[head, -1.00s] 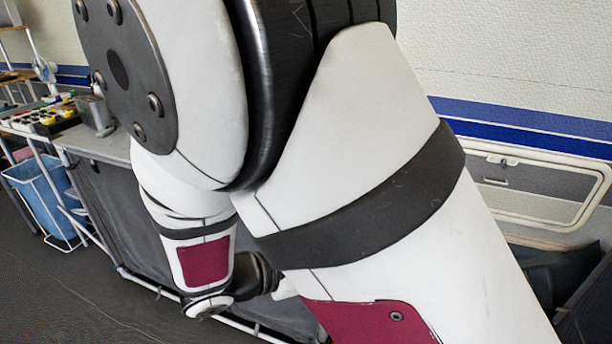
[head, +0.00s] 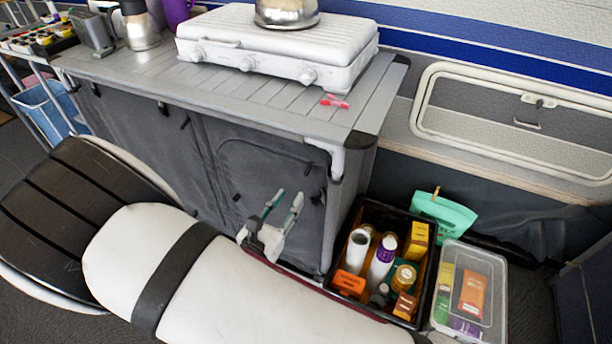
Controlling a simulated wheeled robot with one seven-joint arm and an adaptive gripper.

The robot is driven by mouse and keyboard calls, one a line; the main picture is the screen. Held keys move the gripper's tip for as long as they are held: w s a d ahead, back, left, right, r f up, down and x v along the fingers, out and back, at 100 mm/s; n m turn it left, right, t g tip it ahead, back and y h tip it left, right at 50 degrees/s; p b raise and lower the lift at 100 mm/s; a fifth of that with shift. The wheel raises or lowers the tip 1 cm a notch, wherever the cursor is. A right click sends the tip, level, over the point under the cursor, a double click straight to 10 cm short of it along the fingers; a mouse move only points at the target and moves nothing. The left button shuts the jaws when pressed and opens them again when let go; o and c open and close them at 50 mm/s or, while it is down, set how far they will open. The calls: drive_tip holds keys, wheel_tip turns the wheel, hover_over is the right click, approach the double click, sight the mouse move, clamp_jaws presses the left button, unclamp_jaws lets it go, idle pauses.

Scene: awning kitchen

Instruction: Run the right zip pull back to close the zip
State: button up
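The grey fabric front (head: 262,170) of the kitchen cabinet shows in the head view, with a curved zip line (head: 250,143) outlining its right-hand panel. A small dark tab (head: 307,170) hangs near the panel's upper right corner; it may be the right zip pull, but it is too small to be sure. My gripper (head: 284,202) is in front of the lower part of this panel, below and left of the tab. Its two pale, green-edged fingers are spread apart, with nothing seen between them. My arm hides the lower cabinet front.
A white stove (head: 275,52) with a kettle (head: 286,10) and a red item (head: 334,102) are on the grey worktop (head: 225,82). Right of the cabinet stand a black crate (head: 352,215) of bottles and boxes, a green bag (head: 443,214) and a clear bin (head: 486,262).

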sight(305, 176)
drive_tip(key=b+x, duration=0.1)
drive_tip(key=x, duration=0.8)
drive_tip(key=shift+w, duration=0.2)
drive_tip(key=shift+d, duration=0.1)
clamp_jaws()
